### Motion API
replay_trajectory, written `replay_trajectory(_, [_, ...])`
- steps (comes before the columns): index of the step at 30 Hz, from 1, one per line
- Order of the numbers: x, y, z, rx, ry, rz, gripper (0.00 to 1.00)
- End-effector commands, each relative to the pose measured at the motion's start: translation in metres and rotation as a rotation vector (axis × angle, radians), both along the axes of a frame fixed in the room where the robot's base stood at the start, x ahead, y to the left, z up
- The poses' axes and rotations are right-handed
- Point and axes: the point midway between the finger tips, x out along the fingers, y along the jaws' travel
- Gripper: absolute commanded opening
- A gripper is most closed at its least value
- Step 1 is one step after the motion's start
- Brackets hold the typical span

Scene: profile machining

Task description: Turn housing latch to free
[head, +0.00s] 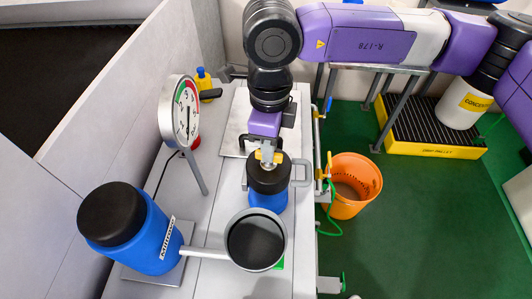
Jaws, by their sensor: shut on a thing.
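A housing with a black top (268,180) and a blue body (267,201) stands upright on the grey bench, with a grey loop handle at its right side. My gripper (268,158) points down onto the middle of the black top. It is shut on the small yellow housing latch (262,156) there. The fingers partly hide the latch, so its exact angle is hard to tell.
A dial gauge (184,112) on a post stands left of the housing. In front are a round dark-faced pan (256,240) and a large blue-and-black motor (137,228). An orange bucket (352,186) is on the green floor beyond the bench's right edge.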

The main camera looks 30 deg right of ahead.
Motion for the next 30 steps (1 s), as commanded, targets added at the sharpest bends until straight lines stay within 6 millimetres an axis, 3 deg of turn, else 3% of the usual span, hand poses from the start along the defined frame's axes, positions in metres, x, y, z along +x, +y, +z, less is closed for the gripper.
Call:
replay_trajectory(9, [0.0, -0.0001, -0.0022, -0.001, -0.001, -0.219, 0.0])
replay_trajectory(23, [-0.0001, 0.0001, -0.001, 0.0, 0.0, -0.271, 0.0])
replay_trajectory(30, [0.0002, -0.0001, -0.0028, -0.001, -0.001, -0.417, 0.0])
